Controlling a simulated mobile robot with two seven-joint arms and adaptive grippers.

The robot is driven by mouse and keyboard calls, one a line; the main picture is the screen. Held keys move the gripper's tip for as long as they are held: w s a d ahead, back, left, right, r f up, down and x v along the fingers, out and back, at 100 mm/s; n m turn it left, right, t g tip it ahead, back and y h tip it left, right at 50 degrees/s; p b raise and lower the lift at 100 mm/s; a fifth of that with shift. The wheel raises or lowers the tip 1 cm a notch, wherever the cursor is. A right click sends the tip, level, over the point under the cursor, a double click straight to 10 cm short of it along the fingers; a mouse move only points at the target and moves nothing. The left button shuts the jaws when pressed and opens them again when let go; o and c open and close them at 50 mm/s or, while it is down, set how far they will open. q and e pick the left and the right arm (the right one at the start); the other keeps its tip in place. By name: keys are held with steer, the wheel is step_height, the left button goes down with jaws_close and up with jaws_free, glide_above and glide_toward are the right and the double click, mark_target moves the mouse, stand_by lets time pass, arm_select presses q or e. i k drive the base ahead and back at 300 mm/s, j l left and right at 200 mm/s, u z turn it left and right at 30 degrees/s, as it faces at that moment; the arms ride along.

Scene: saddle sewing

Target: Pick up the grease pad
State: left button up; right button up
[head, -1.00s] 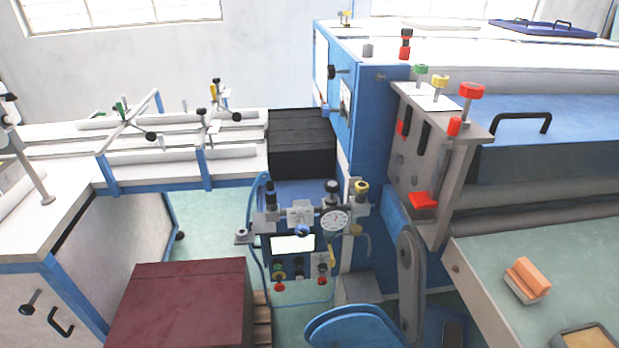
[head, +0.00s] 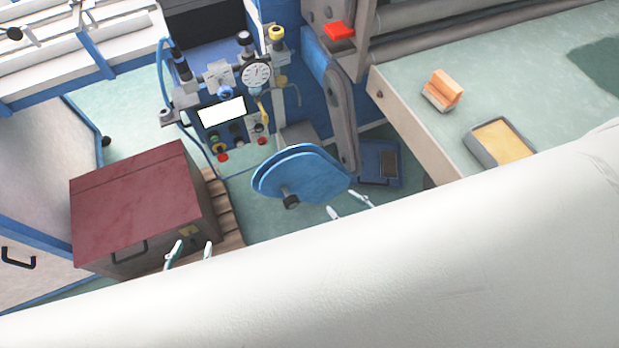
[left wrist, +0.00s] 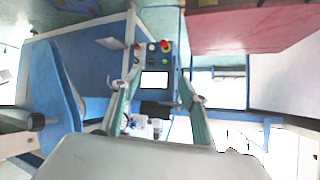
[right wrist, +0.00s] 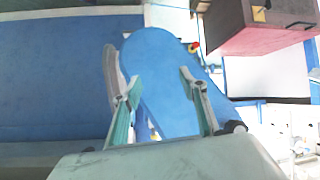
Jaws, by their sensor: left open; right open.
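A yellow pad in a grey tray (head: 478,150), which looks like the grease pad (head: 502,142), lies on the green-topped table at the right in the head view. My left gripper (head: 191,247) is open and empty, by the front of the dark red box. My right gripper (head: 347,204) is open and empty, near the blue rounded plate and well left of the pad. Only the fingertips of both show in the head view. The left wrist view shows open fingers (left wrist: 160,88) and the right wrist view shows open fingers (right wrist: 150,80); neither shows the pad.
An orange-topped block (head: 443,90) sits on the table (head: 540,75) behind the pad. The dark red box (head: 140,200) stands at left. A control panel (head: 222,112) and the blue rounded plate (head: 300,172) stand between. A large pale surface covers the lower head view.

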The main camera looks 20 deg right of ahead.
mark_target(442, 91)
steer(key=j, duration=0.8)
steer(key=z, duration=1.45)
steer(key=i+z, duration=0.35)
steer(key=i+l, duration=0.05)
